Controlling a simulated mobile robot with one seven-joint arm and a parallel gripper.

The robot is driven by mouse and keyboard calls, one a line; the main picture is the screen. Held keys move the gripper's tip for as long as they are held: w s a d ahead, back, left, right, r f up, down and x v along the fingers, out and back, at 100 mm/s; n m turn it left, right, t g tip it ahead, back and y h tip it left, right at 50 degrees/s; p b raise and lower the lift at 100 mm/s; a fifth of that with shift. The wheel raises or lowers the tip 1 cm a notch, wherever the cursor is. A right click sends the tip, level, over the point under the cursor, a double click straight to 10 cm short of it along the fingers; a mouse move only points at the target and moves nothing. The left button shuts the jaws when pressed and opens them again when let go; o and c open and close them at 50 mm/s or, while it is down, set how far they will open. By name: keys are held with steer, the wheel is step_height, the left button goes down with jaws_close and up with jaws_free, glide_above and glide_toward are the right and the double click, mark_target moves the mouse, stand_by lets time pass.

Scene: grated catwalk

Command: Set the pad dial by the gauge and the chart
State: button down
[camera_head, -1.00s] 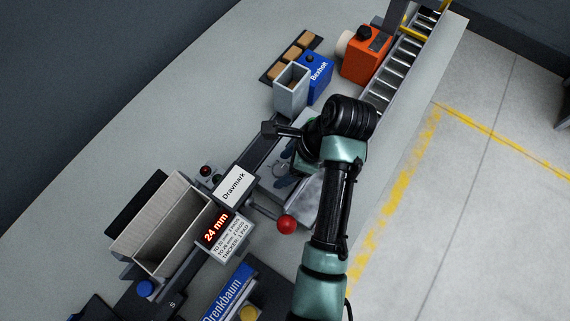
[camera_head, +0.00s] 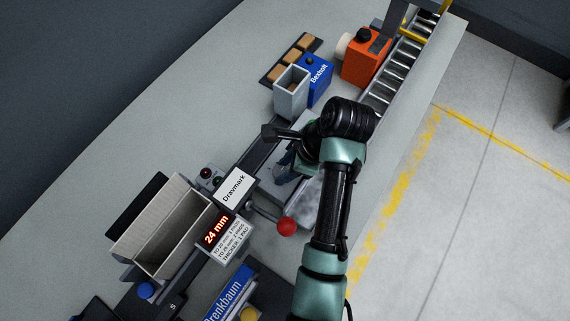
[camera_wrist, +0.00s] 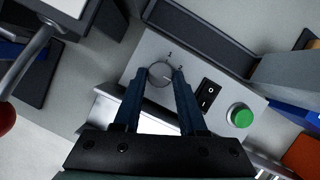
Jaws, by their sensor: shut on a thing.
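My gripper (camera_wrist: 159,72) has its two blue fingers around a round grey dial (camera_wrist: 160,74) on a light grey panel (camera_wrist: 145,48), shut on it. Small marks stand by the dial's upper right; a "1" seems legible, the others are partly hidden by a finger. In the head view my arm hides the dial. The gauge (camera_head: 216,229) glows red-orange with "24 mm". The chart (camera_head: 233,241) below it has small print: it appears to read to 20 mm 3 pads, to 28 mm 2 pads, thicker 1 pad.
A green button (camera_wrist: 241,116) and a black rocker switch (camera_wrist: 208,95) sit right of the dial. A red-ball lever (camera_head: 286,228) stands beside the Dravmark machine (camera_head: 235,188). An open carton (camera_head: 163,226), grey bin (camera_head: 291,92) and orange machine (camera_head: 366,57) stand along the bench.

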steer(key=shift+r, duration=0.15)
steer(key=n+g+p, duration=0.1)
steer(key=n+p, duration=0.2)
steer(key=shift+w+r+p, duration=0.1)
steer(key=shift+p, duration=0.2)
steer(key=n, duration=0.1)
steer(key=n+g+p, duration=0.1)
steer(key=n, duration=0.1)
steer(key=n+g+p, duration=0.1)
steer(key=n, duration=0.1)
steer(key=shift+w+f, duration=0.2)
steer(key=shift+w, duration=0.05)
steer(key=shift+n, duration=0.4)
steer(key=shift+c, duration=2.3)
jaws_free()
steer(key=p+v, duration=0.6)
steer(key=v, duration=0.7)
steer(key=shift+w+a+p, duration=0.2)
steer(key=shift+a+p, duration=0.1)
steer(key=shift+p, duration=0.05)
